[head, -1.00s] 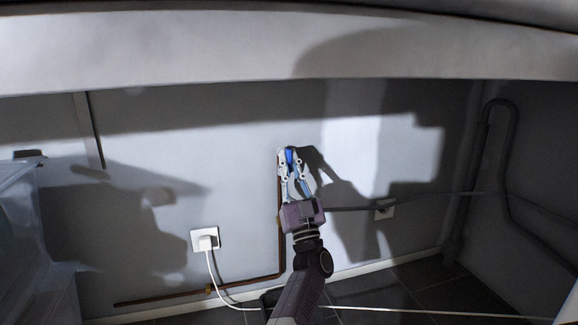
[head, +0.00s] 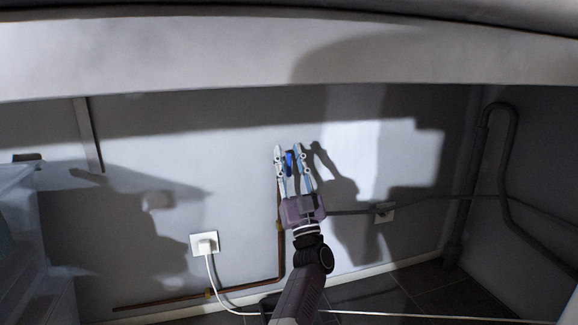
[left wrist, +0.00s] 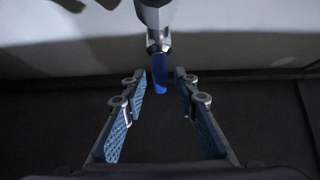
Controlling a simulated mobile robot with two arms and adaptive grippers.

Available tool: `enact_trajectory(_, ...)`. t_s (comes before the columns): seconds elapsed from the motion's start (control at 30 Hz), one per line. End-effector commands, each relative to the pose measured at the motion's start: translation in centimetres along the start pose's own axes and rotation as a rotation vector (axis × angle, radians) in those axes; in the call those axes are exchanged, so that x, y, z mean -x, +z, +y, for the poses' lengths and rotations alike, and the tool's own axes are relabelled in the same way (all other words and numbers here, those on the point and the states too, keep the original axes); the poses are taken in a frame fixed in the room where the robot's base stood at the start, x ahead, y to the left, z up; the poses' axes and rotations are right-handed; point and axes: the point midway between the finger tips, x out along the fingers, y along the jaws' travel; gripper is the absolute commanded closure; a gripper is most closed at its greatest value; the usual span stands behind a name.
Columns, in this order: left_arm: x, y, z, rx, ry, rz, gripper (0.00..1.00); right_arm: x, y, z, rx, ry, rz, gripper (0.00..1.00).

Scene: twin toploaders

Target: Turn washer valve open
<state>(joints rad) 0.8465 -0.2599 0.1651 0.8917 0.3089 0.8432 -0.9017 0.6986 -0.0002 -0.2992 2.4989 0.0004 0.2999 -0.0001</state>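The washer valve has a blue handle (head: 289,162), on the wall at the top of a copper pipe. In the left wrist view, the handle (left wrist: 159,72) hangs down from a grey metal valve body (left wrist: 156,18). My left gripper (head: 288,149) is open, with one finger on each side of the handle. In the left wrist view, its blue-padded fingers (left wrist: 160,77) stand wide apart, with visible gaps to the handle. In the head view the gripper hides most of the valve body. My right gripper is not in view.
A copper pipe (head: 250,287) runs low along the wall and up behind my arm. A socket with a white plug (head: 206,243) is left of it; another socket (head: 385,213) is at right. A grey pipe (head: 513,140) bends at right. A pale overhang (head: 200,55) crosses above.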

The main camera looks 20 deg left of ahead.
Motion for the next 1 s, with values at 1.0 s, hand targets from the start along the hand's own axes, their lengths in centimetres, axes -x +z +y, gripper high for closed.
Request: enact_trajectory(1.0,-5.3,-5.3,0.2,0.0,0.001,-0.001,0.72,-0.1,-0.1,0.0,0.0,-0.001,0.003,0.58)
